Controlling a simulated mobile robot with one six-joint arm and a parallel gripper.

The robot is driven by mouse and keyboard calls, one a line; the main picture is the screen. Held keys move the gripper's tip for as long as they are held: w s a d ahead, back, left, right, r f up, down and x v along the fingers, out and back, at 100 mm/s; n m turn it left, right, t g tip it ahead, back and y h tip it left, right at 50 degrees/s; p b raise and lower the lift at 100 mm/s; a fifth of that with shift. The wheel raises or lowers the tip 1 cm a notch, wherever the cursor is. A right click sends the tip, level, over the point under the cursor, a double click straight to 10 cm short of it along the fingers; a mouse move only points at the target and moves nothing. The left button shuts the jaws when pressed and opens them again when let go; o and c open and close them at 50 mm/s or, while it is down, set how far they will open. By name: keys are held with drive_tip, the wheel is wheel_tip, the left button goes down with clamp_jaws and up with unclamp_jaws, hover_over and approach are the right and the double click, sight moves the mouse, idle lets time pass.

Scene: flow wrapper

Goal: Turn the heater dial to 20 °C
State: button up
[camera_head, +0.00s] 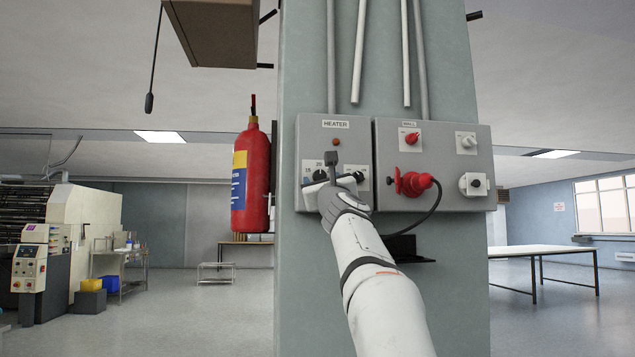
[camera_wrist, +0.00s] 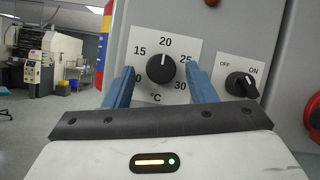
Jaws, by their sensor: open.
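The heater dial (camera_wrist: 161,69) is a round black knob on a white scale plate (camera_wrist: 190,50) marked from 15 through 20 and 25 to 30 °C, with a lowest number partly hidden. Its white pointer line points up, at or very near 20. My gripper (camera_wrist: 160,75) is open, with one blue finger on each side of the dial. Gaps show between fingers and knob, so it does not look gripped. In the head view my gripper (camera_head: 334,176) is in front of the grey heater box (camera_head: 308,140) and partly covers the dial (camera_head: 320,175).
A black OFF/ON switch (camera_wrist: 241,84) sits right of the dial, its handle slanting toward ON. A box labelled WALL (camera_head: 440,135) with a red plug (camera_head: 413,183) and cable adjoins on the right. A red fire extinguisher (camera_head: 252,180) hangs to the left.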

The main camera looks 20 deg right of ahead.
drive_tip(key=b+v, duration=0.4)
drive_tip(key=v, duration=0.3)
drive_tip(key=shift+s+f, duration=0.25)
drive_tip(key=shift+s, duration=0.05)
drive_tip(key=shift+a, duration=0.15)
